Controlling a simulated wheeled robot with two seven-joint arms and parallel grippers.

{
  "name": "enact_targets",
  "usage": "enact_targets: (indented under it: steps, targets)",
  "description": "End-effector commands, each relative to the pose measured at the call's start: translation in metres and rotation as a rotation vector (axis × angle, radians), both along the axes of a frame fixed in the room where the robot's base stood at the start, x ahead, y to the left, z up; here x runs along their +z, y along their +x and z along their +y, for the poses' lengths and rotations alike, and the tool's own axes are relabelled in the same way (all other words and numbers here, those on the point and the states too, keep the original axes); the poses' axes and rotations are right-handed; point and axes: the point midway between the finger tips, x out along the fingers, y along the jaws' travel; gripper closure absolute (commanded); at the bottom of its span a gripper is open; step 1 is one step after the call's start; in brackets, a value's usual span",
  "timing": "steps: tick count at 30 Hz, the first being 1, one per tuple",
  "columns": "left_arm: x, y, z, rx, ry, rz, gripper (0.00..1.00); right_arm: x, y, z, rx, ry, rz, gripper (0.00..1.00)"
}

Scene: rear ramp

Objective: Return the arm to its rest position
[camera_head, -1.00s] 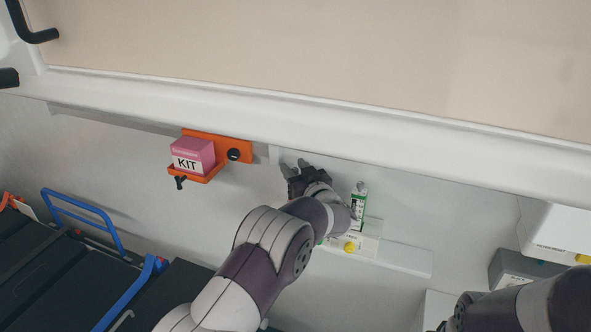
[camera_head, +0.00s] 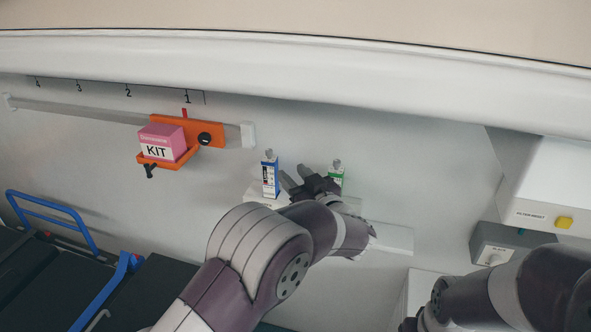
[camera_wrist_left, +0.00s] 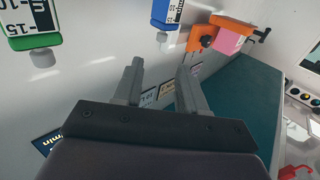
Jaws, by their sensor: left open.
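My left arm reaches in from the bottom of the head view.
An orange holder (camera_head: 213,133) with a pink KIT box (camera_head: 162,143) sits on a wall rail (camera_head: 80,113). A white ledge (camera_head: 395,238) runs under the labelled boxes. A white unit with a yellow button (camera_head: 564,223) is at right. Blue-handled black equipment (camera_head: 60,213) is at lower left.

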Motion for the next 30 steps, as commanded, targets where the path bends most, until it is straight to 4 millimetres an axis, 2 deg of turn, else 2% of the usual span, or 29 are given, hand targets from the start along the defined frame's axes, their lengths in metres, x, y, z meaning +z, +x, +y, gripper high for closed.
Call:
enact_targets:
  steps: [2,5,7,8,11,12,14,15,18,21,25,30]
  targets:
    - [0.002,0.006,0.004,-0.055,-0.015,0.013,0.59,0.0,0.0,0.0,0.0,0.0,0.0,0.59]
    - [-0.003,0.016,0.012,-0.247,-0.071,0.093,0.59,0.0,0.0,0.0,0.0,0.0,0.0,0.59]
    - [-0.019,0.007,0.019,-0.417,-0.135,0.231,0.59,0.0,0.0,0.0,0.0,0.0,0.0,0.59]
    - [-0.03,-0.005,0.023,-0.482,-0.166,0.312,0.59,0.0,0.0,0.0,0.0,0.0,0.0,0.59]
    - [-0.075,-0.071,0.043,-0.618,-0.267,0.627,0.59,0.0,0.0,0.0,0.0,0.0,0.0,0.59]
    - [-0.09,-0.1,0.052,-0.637,-0.298,0.742,0.59,0.0,0.0,0.0,0.0,0.0,0.0,0.59]
    - [-0.108,-0.144,0.066,-0.64,-0.339,0.899,0.59,0.0,0.0,0.0,0.0,0.0,0.0,0.59]
    - [-0.118,-0.171,0.075,-0.633,-0.361,0.994,0.59,0.0,0.0,0.0,0.0,0.0,0.0,0.59]
    - [-0.134,-0.232,0.097,-0.594,-0.399,1.191,0.59,0.0,0.0,0.0,0.0,0.0,0.0,0.59]
    - [-0.142,-0.275,0.112,-0.552,-0.42,1.323,0.59,0.0,0.0,0.0,0.0,0.0,0.0,0.59]
    - [-0.145,-0.3,0.121,-0.522,-0.431,1.399,0.59,0.0,0.0,0.0,0.0,0.0,0.0,0.59]
    - [-0.145,-0.302,0.121,-0.519,-0.431,1.407,0.59,0.0,0.0,0.0,0.0,0.0,0.0,0.59]
